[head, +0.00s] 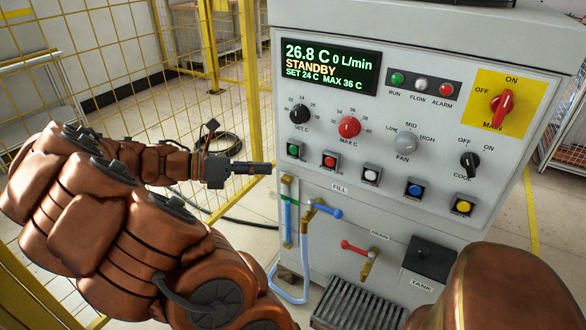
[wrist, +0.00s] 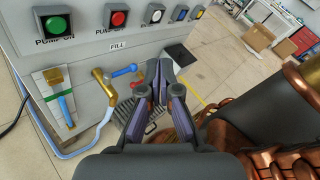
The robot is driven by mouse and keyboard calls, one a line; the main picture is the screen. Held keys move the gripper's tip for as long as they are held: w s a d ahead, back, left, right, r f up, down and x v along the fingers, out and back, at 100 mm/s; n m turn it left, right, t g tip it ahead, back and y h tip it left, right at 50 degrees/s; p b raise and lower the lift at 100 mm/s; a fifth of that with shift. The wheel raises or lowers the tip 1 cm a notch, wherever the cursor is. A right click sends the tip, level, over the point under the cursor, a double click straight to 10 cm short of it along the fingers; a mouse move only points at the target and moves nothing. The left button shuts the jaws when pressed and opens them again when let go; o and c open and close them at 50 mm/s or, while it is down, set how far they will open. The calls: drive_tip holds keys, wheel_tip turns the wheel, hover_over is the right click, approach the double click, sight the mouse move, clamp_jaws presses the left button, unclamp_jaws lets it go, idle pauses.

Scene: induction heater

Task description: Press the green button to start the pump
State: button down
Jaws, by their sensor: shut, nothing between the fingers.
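The green button (head: 294,149) is a square push button at the left end of the button row on the grey machine's front panel. In the wrist view the green button (wrist: 55,24) is at the top left, above a label that reads "PUMP ON". My gripper (head: 268,168) is shut and empty, just left of and below the button in the head view. In the wrist view its fingertips (wrist: 158,72) are together, well to the right of and below the button. No contact with the button shows. The display (head: 330,66) reads STANDBY and 0 L/min.
A red button (head: 330,160) sits right of the green one, then white, blue and yellow ones. Below are a blue-handled fill valve (head: 328,210) with hose, and a red-handled drain valve (head: 355,248). A yellow mesh fence (head: 110,60) stands at the left.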

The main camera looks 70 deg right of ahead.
sight(294, 149)
drive_tip(key=w+d+f+n+g+h+b, duration=0.2)
drive_tip(key=d+f+n+b, duration=0.2)
drive_tip(key=d+f+n, duration=0.1)
drive_tip(key=shift+d+f, duration=0.75)
drive_tip(key=shift+f, duration=0.2)
drive_tip(key=shift+d, duration=0.1)
drive_tip(key=s+d, duration=0.1)
drive_tip(key=d, duration=0.7)
drive_tip(key=shift+s+d, duration=0.2)
drive_tip(key=shift+s, duration=0.2)
